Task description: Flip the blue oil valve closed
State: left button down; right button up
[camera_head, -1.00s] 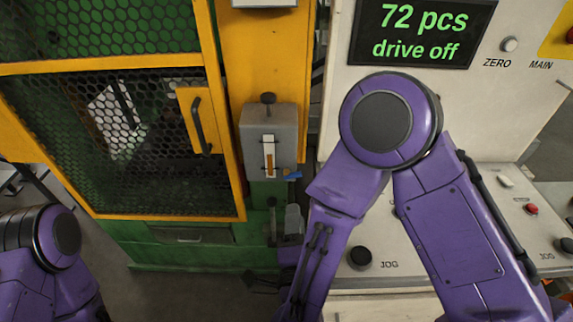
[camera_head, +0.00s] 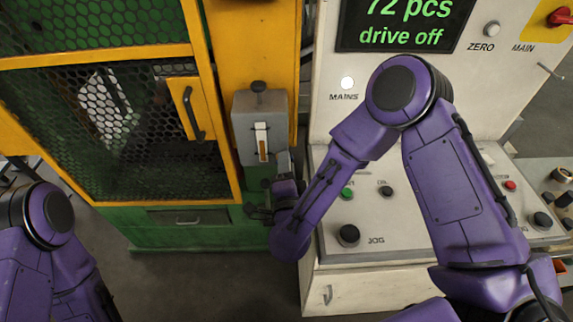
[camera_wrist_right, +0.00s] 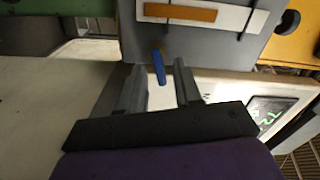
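The blue oil valve lever (camera_wrist_right: 158,67) hangs under the grey oil box in the right wrist view, slightly tilted. My right gripper (camera_wrist_right: 160,82) is open, with its two grey fingers on either side of the lever and a gap to each. In the head view the right gripper (camera_head: 283,175) is just below the grey oil box (camera_head: 243,128), and I cannot make out the blue lever there. The box has a sight gauge (camera_head: 262,142) with an amber level. My left arm shows at the lower left, but its gripper is out of view.
A yellow and green mesh guard door (camera_head: 143,130) with a black handle stands left of the oil box. The white control console (camera_head: 370,255) with buttons and knobs is on the right, under a display (camera_head: 405,27) reading "72 pcs drive off". Grey floor lies below.

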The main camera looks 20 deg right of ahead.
grip_shut()
jog(key=m+b, duration=0.2)
jog(key=m, duration=0.1)
jog(key=shift+f+b, duration=0.3)
jog(key=shift+b, duration=0.1)
jog(key=shift+o, duration=1)
grip_release()
jog(key=b+v, duration=0.3)
jog(key=v, duration=0.7)
jog(key=shift+s+b, duration=0.3)
